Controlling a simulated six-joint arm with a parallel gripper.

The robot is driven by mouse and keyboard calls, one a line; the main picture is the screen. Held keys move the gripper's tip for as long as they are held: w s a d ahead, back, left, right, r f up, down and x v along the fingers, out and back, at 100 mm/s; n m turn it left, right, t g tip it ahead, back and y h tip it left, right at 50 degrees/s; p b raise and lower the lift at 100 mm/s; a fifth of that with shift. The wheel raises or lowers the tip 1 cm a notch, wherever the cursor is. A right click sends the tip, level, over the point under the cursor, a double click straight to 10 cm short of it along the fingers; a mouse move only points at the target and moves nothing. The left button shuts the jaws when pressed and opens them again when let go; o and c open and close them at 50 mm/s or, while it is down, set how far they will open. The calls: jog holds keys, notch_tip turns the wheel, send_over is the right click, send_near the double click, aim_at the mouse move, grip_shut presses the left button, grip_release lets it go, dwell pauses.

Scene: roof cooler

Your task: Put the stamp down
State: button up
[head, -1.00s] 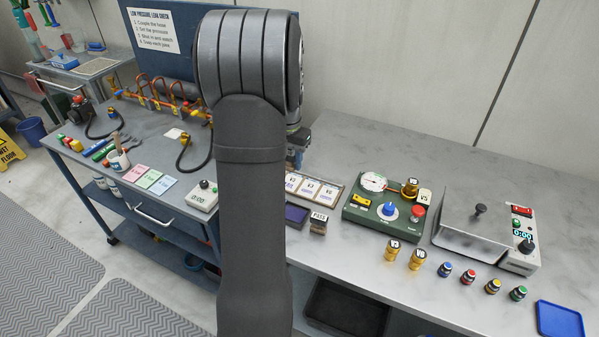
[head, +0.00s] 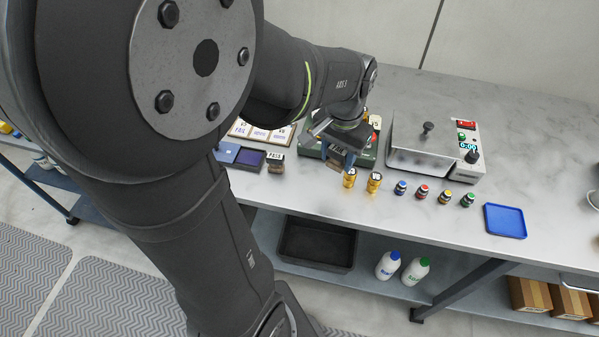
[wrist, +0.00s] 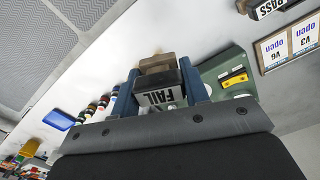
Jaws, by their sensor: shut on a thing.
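My gripper (head: 340,150) is shut on a stamp (wrist: 160,98), a dark block with a white label reading FAIL. The wrist view shows the label between the two blue fingers (wrist: 158,85) and a brown part beyond it. In the head view the gripper is over the front of the green gauge unit (head: 309,147), and the stamp is mostly hidden. I cannot tell whether it touches anything below. A second stamp, labelled PASS (head: 276,165), stands on the bench to the left, beside a purple ink pad (head: 250,159).
A card rack (head: 262,133) is behind the ink pad. Two brass fittings (head: 362,180) stand right of my gripper, close by. Several coloured-cap bottles (head: 422,192), a lidded device (head: 425,145) and a blue tray (head: 506,221) are further right.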

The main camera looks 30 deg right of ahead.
jog(key=shift+s+a+f, duration=0.1)
jog(key=shift+s+a, duration=0.1)
jog(key=shift+s, duration=0.6)
send_over(301, 174)
notch_tip(301, 174, down, 7)
jog(key=shift+r, duration=0.15)
jog(key=shift+f, duration=2.05)
jog(key=shift+f, duration=0.1)
jog(key=o, duration=0.6)
jog(key=shift+f, duration=0.1)
jog(key=shift+o, duration=0.5)
